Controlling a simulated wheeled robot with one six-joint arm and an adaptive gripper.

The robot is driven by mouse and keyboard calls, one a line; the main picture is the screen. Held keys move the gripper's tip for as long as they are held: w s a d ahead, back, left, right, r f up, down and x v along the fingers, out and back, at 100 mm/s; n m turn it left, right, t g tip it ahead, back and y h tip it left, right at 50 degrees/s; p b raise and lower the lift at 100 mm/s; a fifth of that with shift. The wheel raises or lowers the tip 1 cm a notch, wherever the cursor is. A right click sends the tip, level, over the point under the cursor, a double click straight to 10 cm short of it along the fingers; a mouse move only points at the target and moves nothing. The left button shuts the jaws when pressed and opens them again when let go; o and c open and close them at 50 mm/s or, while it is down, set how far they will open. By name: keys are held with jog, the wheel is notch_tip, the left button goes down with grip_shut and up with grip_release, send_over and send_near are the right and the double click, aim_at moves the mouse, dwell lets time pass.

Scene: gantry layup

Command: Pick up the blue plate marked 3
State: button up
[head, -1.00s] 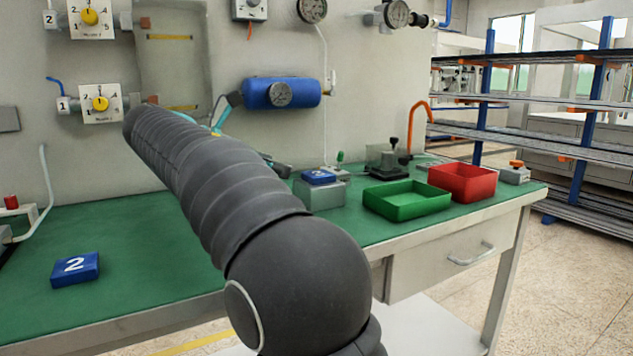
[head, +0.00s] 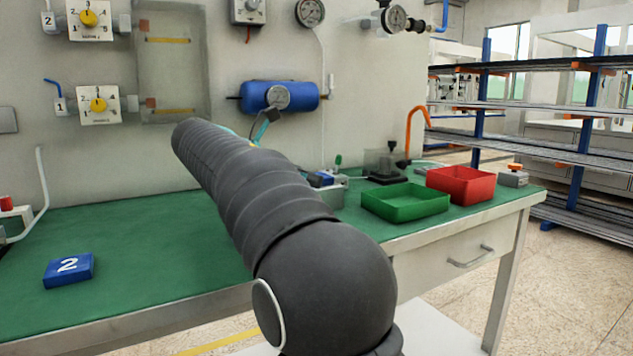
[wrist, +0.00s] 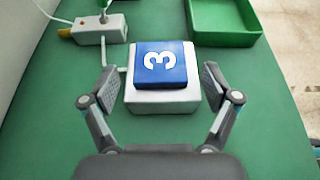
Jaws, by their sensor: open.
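The blue plate marked 3 (wrist: 161,64) lies on top of a light grey block (wrist: 161,101) in the wrist view. My gripper (wrist: 160,85) is open, with one finger on each side of the block's near part. The fingers look apart from the plate and the block. In the head view my arm hides most of the block, and only a bit of the blue plate (head: 322,179) shows beside it.
A blue plate marked 2 (head: 68,270) lies on the green bench at the left. A green tray (head: 405,203) and a red tray (head: 460,187) stand to the right. In the wrist view, a white box with a cable (wrist: 100,29) sits at the upper left.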

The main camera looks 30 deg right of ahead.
jog(key=c, duration=1.4)
jog(key=shift+o, duration=0.2)
jog(key=shift+r, duration=0.15)
